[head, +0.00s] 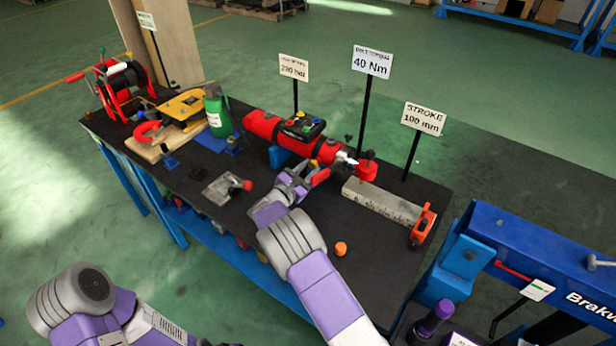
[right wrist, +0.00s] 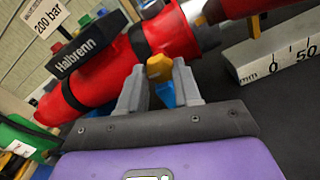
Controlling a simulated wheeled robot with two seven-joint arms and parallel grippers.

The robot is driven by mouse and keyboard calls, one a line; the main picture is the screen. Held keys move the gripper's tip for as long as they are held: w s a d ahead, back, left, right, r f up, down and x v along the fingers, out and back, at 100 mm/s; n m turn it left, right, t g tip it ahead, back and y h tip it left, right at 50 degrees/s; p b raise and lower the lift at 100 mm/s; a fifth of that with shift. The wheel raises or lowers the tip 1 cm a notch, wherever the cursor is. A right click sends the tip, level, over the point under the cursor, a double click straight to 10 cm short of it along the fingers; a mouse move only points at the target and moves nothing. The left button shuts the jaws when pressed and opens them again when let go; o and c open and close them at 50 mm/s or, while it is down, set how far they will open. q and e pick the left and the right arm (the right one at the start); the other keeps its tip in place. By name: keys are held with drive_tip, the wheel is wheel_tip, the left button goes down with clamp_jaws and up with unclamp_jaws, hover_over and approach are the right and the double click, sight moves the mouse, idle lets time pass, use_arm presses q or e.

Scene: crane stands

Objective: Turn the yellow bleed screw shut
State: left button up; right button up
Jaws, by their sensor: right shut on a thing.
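The yellow bleed screw (right wrist: 159,68) sits on the near side of the red hydraulic cylinder (right wrist: 110,70), between the grey fingertips of my right gripper (right wrist: 160,74). In the head view, the screw (head: 313,163) shows as a small yellow spot at the fingertips, on the red cylinder (head: 275,132). My right gripper (head: 310,170) is shut on the screw, reaching in from the front. The fingers hide part of the screw. My left gripper is out of view; only its arm shows at the lower left.
A ruler block (head: 385,203) and an orange-red clamp (head: 422,225) lie to the right. An orange cap (head: 341,249) lies on the black bench top (head: 300,262). A red-knobbed lever plate (head: 222,187), green bottle (head: 217,115) and hose reel (head: 122,88) stand left. Sign posts rise behind the cylinder.

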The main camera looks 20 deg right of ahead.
drive_tip(key=shift+m, duration=0.5)
drive_tip(key=o, duration=1.1)
drive_tip(key=shift+c, duration=0.2)
drive_tip(key=v, duration=0.7)
drive_tip(key=shift+s+a+p, duration=0.2)
drive_tip(key=shift+a+p, duration=0.05)
drive_tip(key=shift+p, duration=0.2)
